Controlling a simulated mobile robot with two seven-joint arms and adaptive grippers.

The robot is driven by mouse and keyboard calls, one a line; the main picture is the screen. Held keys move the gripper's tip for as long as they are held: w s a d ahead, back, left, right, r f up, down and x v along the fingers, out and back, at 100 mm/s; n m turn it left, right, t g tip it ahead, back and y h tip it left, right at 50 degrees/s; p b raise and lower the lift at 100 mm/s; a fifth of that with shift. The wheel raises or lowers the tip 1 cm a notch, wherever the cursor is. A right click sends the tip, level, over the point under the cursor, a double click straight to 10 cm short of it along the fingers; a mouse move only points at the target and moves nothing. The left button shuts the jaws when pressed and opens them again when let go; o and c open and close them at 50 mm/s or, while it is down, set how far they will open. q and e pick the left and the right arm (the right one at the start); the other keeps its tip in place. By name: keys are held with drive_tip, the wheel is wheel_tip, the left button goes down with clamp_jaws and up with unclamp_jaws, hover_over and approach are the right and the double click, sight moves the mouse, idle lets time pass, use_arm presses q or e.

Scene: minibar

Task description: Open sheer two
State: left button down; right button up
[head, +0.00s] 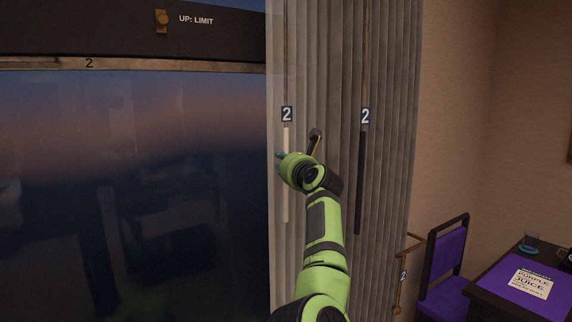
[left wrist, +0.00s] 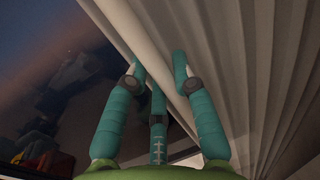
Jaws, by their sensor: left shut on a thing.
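The white wand (head: 286,203) hangs upright from a thin rod under a "2" tag (head: 287,114), at the left edge of the gathered grey curtain folds (head: 325,60). A faint sheer strip (head: 274,60) shows at that edge, beside the window. My left gripper (head: 280,157) is at the wand's upper half, shut on it. In the left wrist view the wand (left wrist: 153,62) runs diagonally between the teal fingers of my left gripper (left wrist: 158,72), and pale folds (left wrist: 230,40) fill the right side. My right gripper is not in view.
A dark wand (head: 360,190) with another "2" tag (head: 365,116) hangs to the right. The dark window (head: 130,190) is left, with a brass switch (head: 161,21) above. A purple chair (head: 447,255) and a table (head: 490,290) stand at lower right.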

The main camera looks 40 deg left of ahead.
use_arm(q)
drive_tip(key=shift+d+r, duration=0.1)
drive_tip(key=shift+r, duration=0.25)
drive_tip(key=c, duration=1.1)
unclamp_jaws()
drive_tip(key=shift+o, duration=0.5)
drive_tip(key=shift+w+f, duration=0.25)
drive_tip(key=v, duration=1.2)
drive_tip(key=shift+d, duration=0.1)
